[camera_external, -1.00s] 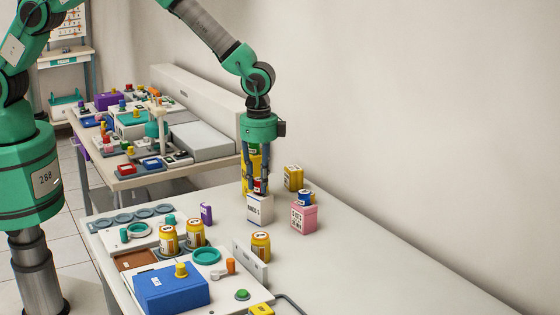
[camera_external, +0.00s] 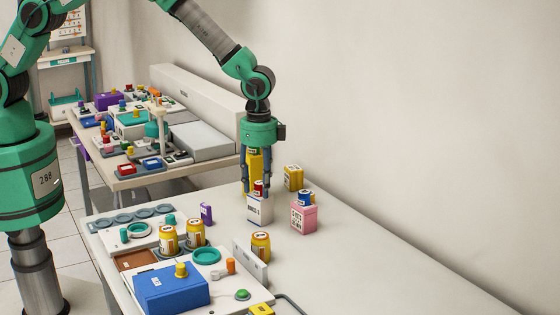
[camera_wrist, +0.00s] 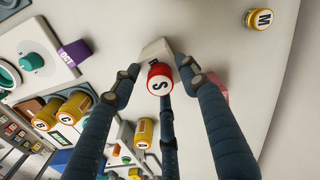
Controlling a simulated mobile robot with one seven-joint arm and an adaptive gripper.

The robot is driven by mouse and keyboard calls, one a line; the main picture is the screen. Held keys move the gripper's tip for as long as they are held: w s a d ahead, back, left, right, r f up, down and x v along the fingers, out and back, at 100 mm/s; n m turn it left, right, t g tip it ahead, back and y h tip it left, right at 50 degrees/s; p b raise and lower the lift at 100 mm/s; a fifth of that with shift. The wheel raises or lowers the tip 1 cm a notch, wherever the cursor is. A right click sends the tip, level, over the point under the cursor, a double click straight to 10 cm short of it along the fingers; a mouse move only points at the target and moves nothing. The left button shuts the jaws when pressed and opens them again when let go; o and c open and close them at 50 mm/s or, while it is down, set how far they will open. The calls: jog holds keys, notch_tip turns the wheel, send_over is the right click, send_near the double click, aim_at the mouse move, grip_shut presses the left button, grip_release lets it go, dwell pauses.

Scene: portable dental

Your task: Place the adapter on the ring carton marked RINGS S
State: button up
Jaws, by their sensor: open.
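In the wrist view a gap shows between the fingers and the adapter.
A pink carton (camera_external: 303,221) with a blue adapter (camera_external: 306,197) on it stands close on the right. Yellow jars (camera_external: 261,245) and a blue box (camera_external: 171,288) are nearer the front. The table's right side is clear.

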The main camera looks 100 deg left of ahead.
notch_tip(320, 180, up, 12)
jog(key=p, duration=0.1)
jog(key=shift+r, duration=0.15)
dwell(0.5)
dwell(0.6)
notch_tip(320, 180, up, 16)
jog(key=t, duration=0.1)
send_over(260, 182)
jog(key=s+d, duration=0.3)
jog(key=s, duration=0.6)
jog(key=s+d+r+n+t, duration=0.2)
jog(key=s+d+r, duration=0.1)
jog(key=s+r, duration=0.85)
jog(key=s+d+r+n+t, duration=0.1)
jog(key=s, duration=1.4)
jog(key=s+d+r+t, duration=0.1)
jog(key=s+d+r, duration=0.1)
jog(key=s, duration=1.3)
jog(key=shift+s+r+n+t, duration=0.15)
jog(key=shift+s+n+t, duration=0.15)
jog(key=shift+n, duration=0.1)
